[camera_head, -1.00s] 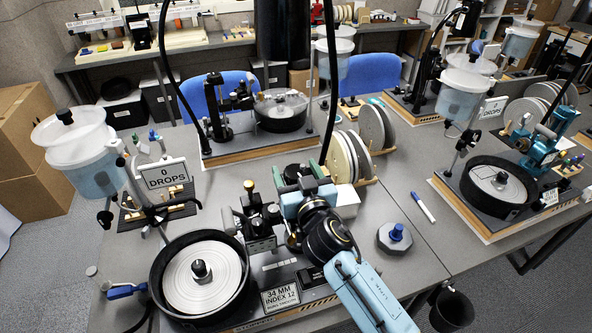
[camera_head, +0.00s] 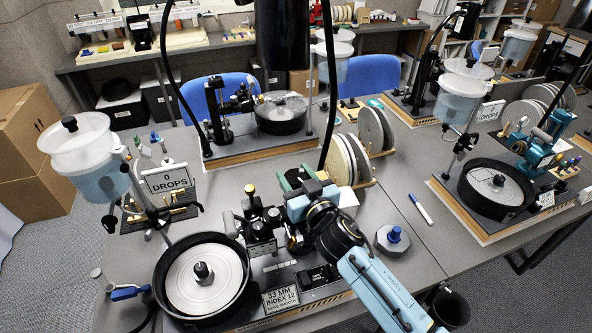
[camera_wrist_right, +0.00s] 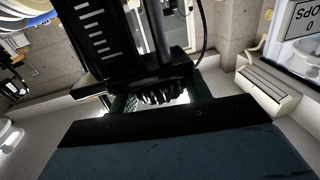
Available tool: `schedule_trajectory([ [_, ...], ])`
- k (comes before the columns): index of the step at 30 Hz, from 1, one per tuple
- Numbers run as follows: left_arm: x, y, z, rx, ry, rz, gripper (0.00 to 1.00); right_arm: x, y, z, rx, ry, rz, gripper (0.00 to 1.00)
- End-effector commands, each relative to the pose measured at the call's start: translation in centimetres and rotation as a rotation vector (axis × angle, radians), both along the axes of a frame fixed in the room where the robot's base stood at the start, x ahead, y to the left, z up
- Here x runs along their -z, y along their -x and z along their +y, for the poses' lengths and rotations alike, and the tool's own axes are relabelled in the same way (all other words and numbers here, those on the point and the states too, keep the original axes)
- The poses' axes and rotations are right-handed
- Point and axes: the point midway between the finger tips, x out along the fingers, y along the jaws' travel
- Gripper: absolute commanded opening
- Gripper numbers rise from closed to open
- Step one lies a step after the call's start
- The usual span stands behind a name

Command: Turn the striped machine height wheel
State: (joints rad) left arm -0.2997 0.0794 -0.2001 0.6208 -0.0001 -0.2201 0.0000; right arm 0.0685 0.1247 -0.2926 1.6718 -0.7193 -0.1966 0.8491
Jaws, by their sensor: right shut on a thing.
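The near machine stands on the front table, with a white lap (camera_head: 180,284) in a black pan and a black mast assembly (camera_head: 262,226) to its right. A sign (camera_head: 281,298) at its base reads 33 MM, INDEX 12. My right gripper (camera_head: 298,208) is at the mast's right side, its arm coming in from the lower right. It is shut on the height wheel, which the gripper hides in the head view. In the right wrist view a dark ribbed wheel (camera_wrist_right: 162,96) shows between the jaws, partly covered. My left gripper is not in view.
A water tank (camera_head: 88,160) and a 0 DROPS sign (camera_head: 168,178) stand left of the mast. Laps on a rack (camera_head: 352,160), a blue-knobbed block (camera_head: 393,238) and a marker (camera_head: 420,208) lie to the right. Other machines stand behind and at right.

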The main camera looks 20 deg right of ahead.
Motion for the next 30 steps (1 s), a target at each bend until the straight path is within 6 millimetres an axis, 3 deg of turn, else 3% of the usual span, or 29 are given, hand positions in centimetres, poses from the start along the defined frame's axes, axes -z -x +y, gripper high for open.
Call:
schedule_trajectory([
  [1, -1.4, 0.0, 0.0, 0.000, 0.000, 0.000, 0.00, -0.5, 0.0, -0.1, -0.046, 0.010, 0.003, 0.25],
  [6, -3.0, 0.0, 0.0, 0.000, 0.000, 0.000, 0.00, -0.4, 0.0, 0.0, -0.184, 0.008, 0.001, 0.25],
  [21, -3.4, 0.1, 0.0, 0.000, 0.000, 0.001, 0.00, 0.0, 0.1, 0.0, -0.255, -0.001, -0.001, 0.25],
  [22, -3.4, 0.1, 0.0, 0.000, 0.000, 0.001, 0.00, 0.0, 0.1, 0.0, -0.254, -0.001, -0.001, 0.52],
  [26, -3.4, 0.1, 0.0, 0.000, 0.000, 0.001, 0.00, 0.0, 0.1, 0.0, -0.254, -0.001, -0.001, 0.69],
  [30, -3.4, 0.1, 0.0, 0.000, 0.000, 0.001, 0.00, 0.0, 0.1, 0.0, -0.253, -0.001, 0.000, 0.70],
])
